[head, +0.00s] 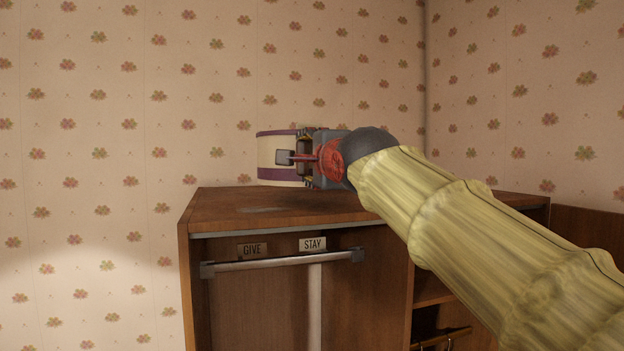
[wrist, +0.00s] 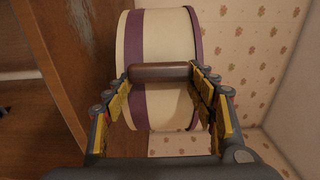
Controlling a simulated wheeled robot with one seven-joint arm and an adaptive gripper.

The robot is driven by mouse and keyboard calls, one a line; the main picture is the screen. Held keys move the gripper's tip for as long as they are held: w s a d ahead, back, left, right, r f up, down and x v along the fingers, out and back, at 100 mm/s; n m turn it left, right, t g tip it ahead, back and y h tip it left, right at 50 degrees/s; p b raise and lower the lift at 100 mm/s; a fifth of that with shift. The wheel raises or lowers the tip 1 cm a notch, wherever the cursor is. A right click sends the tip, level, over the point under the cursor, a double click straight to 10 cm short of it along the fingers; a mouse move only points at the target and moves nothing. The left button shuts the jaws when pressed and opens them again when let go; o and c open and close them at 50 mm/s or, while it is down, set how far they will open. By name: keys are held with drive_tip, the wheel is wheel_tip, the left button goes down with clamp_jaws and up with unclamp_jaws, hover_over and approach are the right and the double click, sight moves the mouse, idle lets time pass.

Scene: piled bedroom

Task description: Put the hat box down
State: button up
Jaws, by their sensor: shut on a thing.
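The hat box (head: 276,158) is a round cream drum with purple bands. In the head view it is just above the wardrobe top (head: 235,204), partly hidden behind my gripper (head: 305,157). A soft shadow lies on the wood below it; I cannot tell whether it touches the top. In the wrist view the hat box (wrist: 165,55) fills the upper middle, with a brown handle (wrist: 160,72) across its side. My gripper (wrist: 163,88) has its yellow-padded fingers at the two ends of this handle and is shut on it.
The wardrobe has a metal rail (head: 285,262) at its front, with a GIVE label (head: 252,250) and a STAY label (head: 312,244) above it. Flowered walls meet in a corner behind. The wardrobe top left of the box looks clear.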

drive_tip(key=shift+w+d+f+p, duration=0.3)
drive_tip(key=shift+w+f, duration=0.55)
drive_tip(key=shift+f, duration=0.1)
drive_tip(key=shift+f+p, duration=0.4)
drive_tip(key=shift+f, duration=1.15)
drive_tip(key=o, duration=1.4)
drive_tip(key=shift+w+f, duration=0.15)
drive_tip(key=shift+f, duration=0.1)
drive_tip(key=shift+o, duration=0.3)
